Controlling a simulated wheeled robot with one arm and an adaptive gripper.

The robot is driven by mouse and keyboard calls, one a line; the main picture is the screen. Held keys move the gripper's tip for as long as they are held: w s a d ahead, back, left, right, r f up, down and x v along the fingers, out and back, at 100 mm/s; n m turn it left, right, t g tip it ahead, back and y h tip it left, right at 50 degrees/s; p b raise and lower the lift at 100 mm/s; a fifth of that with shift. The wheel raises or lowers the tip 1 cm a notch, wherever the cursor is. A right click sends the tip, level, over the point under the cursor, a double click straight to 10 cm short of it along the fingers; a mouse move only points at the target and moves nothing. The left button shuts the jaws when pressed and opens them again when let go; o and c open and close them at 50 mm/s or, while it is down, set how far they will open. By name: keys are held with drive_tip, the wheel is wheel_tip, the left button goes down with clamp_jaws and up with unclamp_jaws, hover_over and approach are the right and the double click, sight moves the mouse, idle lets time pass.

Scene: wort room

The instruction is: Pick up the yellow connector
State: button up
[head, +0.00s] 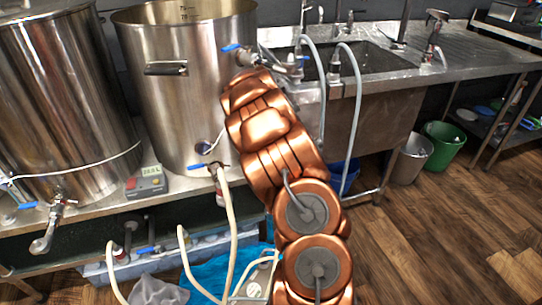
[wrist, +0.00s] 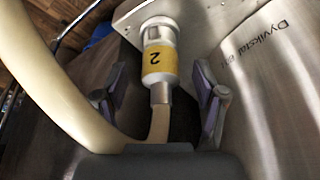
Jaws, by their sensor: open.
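The yellow connector (wrist: 160,63) is in the wrist view, a yellow band marked "2" between a pale upper end and a metal lower collar. A beige hose (wrist: 160,122) leads from its lower end towards me. My gripper (wrist: 159,77) is open, with one finger on each side of the connector and a visible gap on both sides. In the picture, the connector lies between the fingertips and reaches beyond them. I cannot make out the connector or my gripper in the head view; my copper arm covers that area.
A large steel pot (head: 185,90) stands left of my arm; its wall fills the wrist view's right. A thick beige hose (wrist: 55,75) runs close by on the left. A steel sink (head: 370,65), grey bucket (head: 411,160) and green bucket (head: 443,146) are at the right.

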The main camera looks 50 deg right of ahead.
drive_tip(key=shift+x, duration=1.05)
drive_tip(key=c, duration=1.3)
drive_tip(key=shift+r, duration=1.6)
clamp_jaws()
drive_tip(key=shift+s+a+r, duration=0.15)
drive_tip(key=shift+a+r, duration=0.05)
drive_tip(key=s+a+r+p, duration=0.1)
drive_tip(key=s+a, duration=0.9)
drive_tip(key=a, duration=0.1)
drive_tip(key=shift+s+a+r, duration=0.25)
